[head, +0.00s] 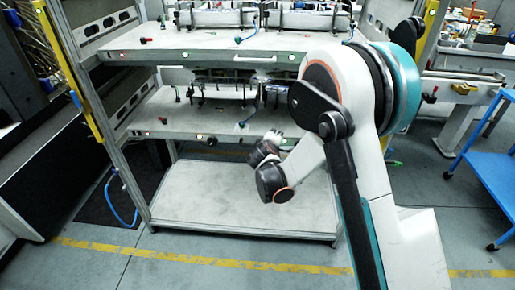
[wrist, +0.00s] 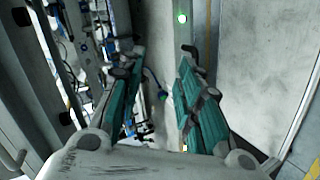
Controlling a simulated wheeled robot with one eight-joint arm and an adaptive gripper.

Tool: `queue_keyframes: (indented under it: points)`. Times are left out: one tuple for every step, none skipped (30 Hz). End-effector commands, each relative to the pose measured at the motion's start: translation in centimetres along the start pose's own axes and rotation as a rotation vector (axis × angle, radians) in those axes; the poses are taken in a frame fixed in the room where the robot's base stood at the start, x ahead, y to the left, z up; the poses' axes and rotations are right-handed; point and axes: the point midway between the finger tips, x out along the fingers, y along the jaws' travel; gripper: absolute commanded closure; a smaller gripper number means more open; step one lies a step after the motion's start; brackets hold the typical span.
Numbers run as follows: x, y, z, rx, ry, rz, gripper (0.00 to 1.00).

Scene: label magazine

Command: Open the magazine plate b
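The rack holds two magazine plates in the head view. The upper plate (head: 190,47) has a light bar handle (head: 256,58) on its front edge. The lower plate (head: 175,122) sits beneath it with small lights on its front edge, its right part hidden by my arm. No letter is readable, so I cannot tell which is b. My gripper (wrist: 162,65) shows teal-padded fingers spread apart, with nothing held between them in the wrist view. A plate front edge (wrist: 172,30) with a green light (wrist: 182,17) lies beyond the fingers. In the head view the gripper's fingers are not clear.
A bare grey bottom shelf (head: 225,200) lies below my wrist. Rack posts with yellow strips (head: 70,60) stand either side. A blue cart (head: 490,160) stands at the right. Floor with yellow tape (head: 190,260) is free in front.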

Motion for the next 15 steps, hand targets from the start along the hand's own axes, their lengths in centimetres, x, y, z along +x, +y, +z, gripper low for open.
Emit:
queue_keyframes:
  points:
    - [1.2, -1.8, -0.9, -0.036, 0.019, 0.027, 0.68]
    - [1.7, -2.6, -1.4, -0.059, 0.028, 0.044, 0.68]
    - [2.3, -3.7, -1.9, -0.087, 0.043, 0.067, 0.68]
    - [2.8, -4.6, -2.3, -0.11, 0.052, 0.084, 0.68]
    - [3.1, -5.5, -2.7, -0.132, 0.063, 0.101, 0.68]
    - [3.6, -6.6, -3.3, -0.16, 0.077, 0.122, 0.68]
    - [3.9, -7.5, -3.6, -0.179, 0.086, 0.137, 0.68]
    - [4.2, -8.3, -3.9, -0.197, 0.096, 0.151, 0.68]
    - [4.5, -9.3, -4.3, -0.221, 0.108, 0.168, 0.68]
    - [4.7, -10.0, -4.6, -0.237, 0.116, 0.181, 0.68]
    - [4.8, -10.7, -4.8, -0.25, 0.123, 0.191, 0.68]
    - [4.9, -11.4, -5.0, -0.267, 0.131, 0.203, 0.68]
    - [5.0, -11.9, -5.1, -0.277, 0.137, 0.211, 0.68]
    - [5.1, -12.3, -5.3, -0.287, 0.141, 0.218, 0.68]
    - [5.1, -12.7, -5.4, -0.295, 0.146, 0.224, 0.68]
